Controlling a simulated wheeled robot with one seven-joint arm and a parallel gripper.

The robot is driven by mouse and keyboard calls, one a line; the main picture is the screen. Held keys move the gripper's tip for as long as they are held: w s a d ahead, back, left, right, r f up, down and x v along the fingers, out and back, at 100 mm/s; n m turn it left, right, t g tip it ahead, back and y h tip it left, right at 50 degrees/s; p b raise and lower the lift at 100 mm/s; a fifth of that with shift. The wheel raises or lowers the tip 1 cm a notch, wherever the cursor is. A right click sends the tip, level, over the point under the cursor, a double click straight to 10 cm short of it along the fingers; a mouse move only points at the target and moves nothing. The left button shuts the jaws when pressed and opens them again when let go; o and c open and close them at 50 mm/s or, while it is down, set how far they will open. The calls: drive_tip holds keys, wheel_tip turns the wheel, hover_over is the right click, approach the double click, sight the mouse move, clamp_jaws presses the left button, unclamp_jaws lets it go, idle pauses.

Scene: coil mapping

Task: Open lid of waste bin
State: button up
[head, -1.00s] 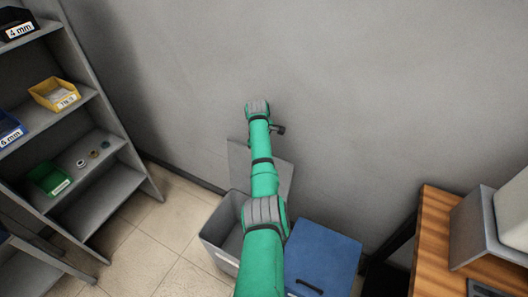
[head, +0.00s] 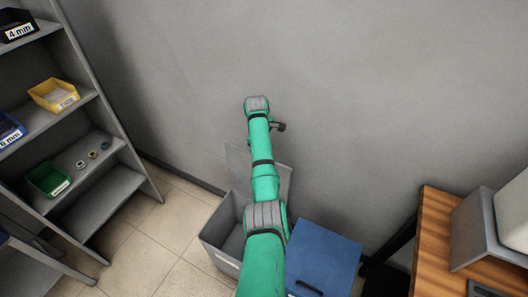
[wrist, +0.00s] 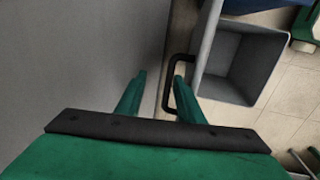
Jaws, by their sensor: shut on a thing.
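The grey waste bin (head: 216,247) stands on the floor by the wall, and its inside shows. Its grey lid (head: 239,165) is raised steeply at the back, partly hidden behind my green arm. In the wrist view the open bin (wrist: 250,65) is at the upper right, with the lid (wrist: 207,45) seen nearly edge-on. The lid's black handle (wrist: 167,88) reaches between the fingers of my gripper (wrist: 160,76), beside the right finger. My gripper is shut on this handle. The gripper's fingers are hidden in the head view.
A blue bin (head: 325,254) with a shut lid stands right of the grey one. A shelf (head: 105,200) with small coloured trays is at the left. A wooden desk (head: 437,240) is at the right. Tiled floor (head: 165,235) is free left of the bin.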

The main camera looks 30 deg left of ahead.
wheel_tip(320, 180, up, 9)
drive_tip(key=s, duration=0.1)
drive_tip(key=shift+a+f, duration=0.2)
drive_tip(key=shift+d+f, duration=0.1)
idle(0.4)
